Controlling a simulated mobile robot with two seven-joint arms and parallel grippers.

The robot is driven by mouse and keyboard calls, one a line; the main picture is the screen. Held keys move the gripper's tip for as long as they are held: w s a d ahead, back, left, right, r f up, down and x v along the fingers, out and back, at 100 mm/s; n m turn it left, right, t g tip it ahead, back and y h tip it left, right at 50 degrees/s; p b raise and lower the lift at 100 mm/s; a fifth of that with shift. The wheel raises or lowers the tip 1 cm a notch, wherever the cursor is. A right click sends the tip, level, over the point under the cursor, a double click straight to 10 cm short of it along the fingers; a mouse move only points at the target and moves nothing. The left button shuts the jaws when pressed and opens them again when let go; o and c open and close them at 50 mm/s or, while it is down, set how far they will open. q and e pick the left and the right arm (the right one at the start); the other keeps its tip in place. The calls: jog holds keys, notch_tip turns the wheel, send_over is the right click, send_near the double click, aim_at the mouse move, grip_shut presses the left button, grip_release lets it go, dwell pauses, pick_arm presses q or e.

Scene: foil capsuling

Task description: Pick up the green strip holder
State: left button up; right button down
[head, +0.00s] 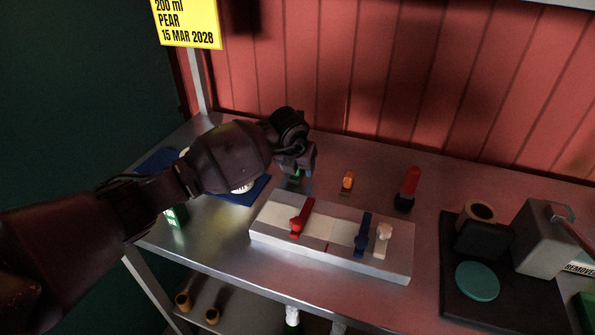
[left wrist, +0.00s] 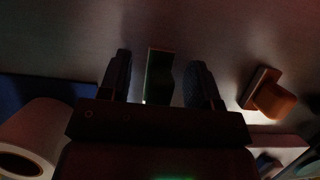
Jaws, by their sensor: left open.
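The green strip holder (head: 296,174) stands on the metal table behind the white block, mostly hidden in the head view by my left gripper (head: 298,180). In the left wrist view the holder (left wrist: 159,76) is a narrow, dark green upright shape between the two fingers of my left gripper (left wrist: 161,82). The fingers are apart, with a visible gap on each side of the holder. My left gripper is open and points down over it. My right gripper is not in view.
An orange piece (head: 347,181) stands close to the right, and a red and black piece (head: 407,188) farther right. The white block (head: 330,262) in front carries red, blue and cream pieces. A blue mat (head: 252,191) lies left. A dark machine base (head: 450,282) is right.

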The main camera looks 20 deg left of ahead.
pick_arm(q)
jog(key=shift+c, duration=0.4)
jog(key=c, duration=0.7)
jog(key=shift+c, duration=1.2)
jog(key=shift+r, duration=0.1)
